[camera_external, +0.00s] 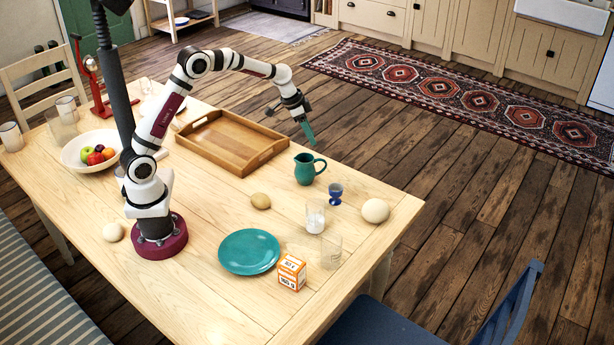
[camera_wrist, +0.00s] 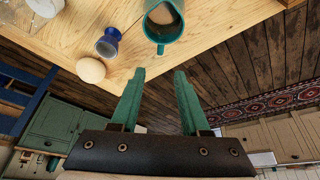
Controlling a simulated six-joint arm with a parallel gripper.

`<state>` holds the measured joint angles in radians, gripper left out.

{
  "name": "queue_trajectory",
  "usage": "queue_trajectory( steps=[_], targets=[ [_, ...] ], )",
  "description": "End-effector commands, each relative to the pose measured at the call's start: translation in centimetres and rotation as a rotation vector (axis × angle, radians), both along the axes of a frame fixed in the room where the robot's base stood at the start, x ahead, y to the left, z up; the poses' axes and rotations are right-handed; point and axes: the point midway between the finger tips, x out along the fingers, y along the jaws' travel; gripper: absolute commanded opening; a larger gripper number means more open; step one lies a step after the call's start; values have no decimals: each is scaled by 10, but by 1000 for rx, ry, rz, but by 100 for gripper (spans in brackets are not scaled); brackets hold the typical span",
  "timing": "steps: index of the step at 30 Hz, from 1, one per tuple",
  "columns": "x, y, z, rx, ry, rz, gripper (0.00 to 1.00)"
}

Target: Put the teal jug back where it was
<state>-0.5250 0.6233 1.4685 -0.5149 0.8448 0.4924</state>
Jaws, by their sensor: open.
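The teal jug (camera_external: 306,170) stands upright on the wooden table, near its far right edge, with its handle to the right. In the wrist view the jug (camera_wrist: 164,27) shows at the top, cut off by the picture edge, with its open mouth visible. My gripper (camera_external: 309,133) is above and behind the jug in the external view, apart from it. In the wrist view the two teal fingers of my gripper (camera_wrist: 159,72) are spread with nothing between them. Nothing marks the jug's earlier place.
A blue egg cup (camera_external: 336,194) stands close to the jug's right, with a pale round object (camera_external: 376,211) beyond it. A wooden tray (camera_external: 216,160) lies left of the jug. A brown potato-like object (camera_external: 260,201), a teal plate (camera_external: 249,256) and an orange box (camera_external: 291,272) are nearer the front.

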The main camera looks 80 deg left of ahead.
Motion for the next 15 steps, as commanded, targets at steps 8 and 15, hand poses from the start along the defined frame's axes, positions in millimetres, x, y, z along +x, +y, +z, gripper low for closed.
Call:
queue_trajectory(
  steps=[8,15],
  targets=[
    [-26,-44,29,5,45,-66,46],
    [-225,-185,76,110,304,-337,46]
  ],
)
